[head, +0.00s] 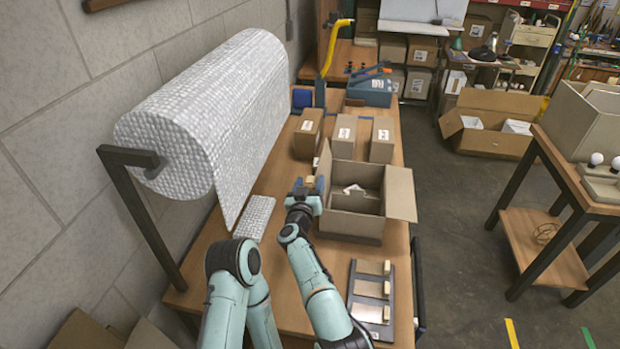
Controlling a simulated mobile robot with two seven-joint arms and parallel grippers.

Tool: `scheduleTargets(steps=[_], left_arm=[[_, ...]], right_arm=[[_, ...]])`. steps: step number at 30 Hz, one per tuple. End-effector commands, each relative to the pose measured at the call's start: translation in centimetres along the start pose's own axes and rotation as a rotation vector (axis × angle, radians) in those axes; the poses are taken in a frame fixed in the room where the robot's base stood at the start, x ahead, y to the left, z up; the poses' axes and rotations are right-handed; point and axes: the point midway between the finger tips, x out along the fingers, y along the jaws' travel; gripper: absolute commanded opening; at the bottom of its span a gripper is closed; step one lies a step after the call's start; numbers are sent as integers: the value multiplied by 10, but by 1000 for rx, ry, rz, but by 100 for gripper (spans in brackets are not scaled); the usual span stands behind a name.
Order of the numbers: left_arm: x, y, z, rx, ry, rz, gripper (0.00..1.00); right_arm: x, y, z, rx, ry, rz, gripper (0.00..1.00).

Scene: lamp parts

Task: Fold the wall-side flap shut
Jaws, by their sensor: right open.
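An open cardboard box (349,228) stands on the wooden bench. Its wall-side flap (323,168) stands up at the left edge, partly hidden by my gripper. A white item (353,189) shows inside the box. My right gripper (309,183) is open at the box's left side, close beside the wall-side flap; I cannot tell whether they touch. My left arm shows only as a bent part at the lower left, and its gripper is not in view.
A large bubble-wrap roll (215,110) on a dark stand hangs along the wall left of the box. A dark rack with tan blocks (371,292) lies in front. A side table (545,245) stands right, across open floor.

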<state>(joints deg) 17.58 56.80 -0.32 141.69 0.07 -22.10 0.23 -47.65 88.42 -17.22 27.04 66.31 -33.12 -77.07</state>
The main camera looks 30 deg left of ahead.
Motion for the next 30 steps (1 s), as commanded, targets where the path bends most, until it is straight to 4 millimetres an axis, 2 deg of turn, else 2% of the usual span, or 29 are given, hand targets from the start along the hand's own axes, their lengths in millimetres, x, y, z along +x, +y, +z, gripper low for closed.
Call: scheduleTargets(steps=[10,11,16,30], left_arm=[[-2,1,-2,0,2,1,43],[-2,1,-2,0,1,0,43],[-2,1,-2,0,1,1,43],[-2,1,-2,0,1,1,43]], right_arm=[[2,0,2,0,-2,0,60],[2,0,2,0,-2,0,56],[2,0,2,0,-2,0,1],[2,1,1,10,-1,2,0]])
